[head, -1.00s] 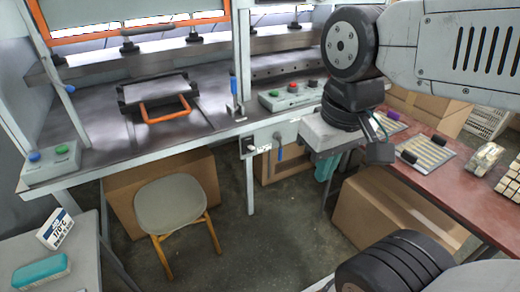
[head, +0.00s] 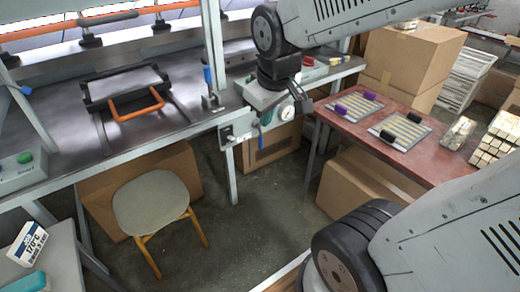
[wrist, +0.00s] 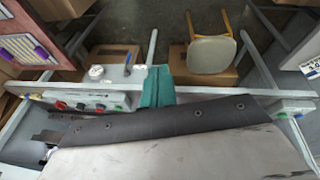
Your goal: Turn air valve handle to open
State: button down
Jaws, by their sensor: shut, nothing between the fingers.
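The air valve has a small blue handle (wrist: 128,62) under the front edge of the press table. In the wrist view it stands between a white round gauge (wrist: 96,73) and my gripper (wrist: 158,72). My gripper's teal fingers are shut and empty, apart from the handle in that picture; the depth between them is unclear. In the head view, my gripper (head: 266,115) is at the table's front edge, close to the valve handle (head: 261,128). The handle is small and partly crowded by my gripper there. The gauge (head: 287,113) shows just to the right.
The press table (head: 170,140) has a front post and an orange-handled plate (head: 135,105). A stool (head: 150,203) stands at left. A red table (head: 352,127) with trays and cardboard boxes (head: 350,185) are at right. Open floor lies between.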

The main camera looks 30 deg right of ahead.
aim_at(260, 149)
jog(key=w+d+f+n+t, duration=0.4)
jog(key=w+d+f+n, duration=0.15)
jog(key=w+f, duration=0.6)
jog(key=w+d+f+n+t, duration=0.35)
jog(key=w+d+f, duration=0.45)
jog(key=w, duration=0.7)
notch_tip(260, 149, down, 14)
jog(key=d+r+n+t+y, duration=0.1)
jog(key=n+t, duration=0.2)
jog(key=n, duration=0.1)
jog(key=s+f+n+t, duration=0.2)
jog(key=s+f+t, duration=0.2)
jog(key=s+f, duration=0.3)
jog(key=shift+d+f, duration=0.25)
jog(key=shift+f, duration=0.65)
jog(key=shift+w, duration=0.1)
jog(key=shift+w+d, duration=0.65)
jog(key=shift+w, duration=1.15)
jog(key=shift+w+d, duration=0.7)
jog(key=shift+w, duration=1.15)
jog(key=shift+w+d, duration=0.65)
jog(key=shift+w, duration=1.15)
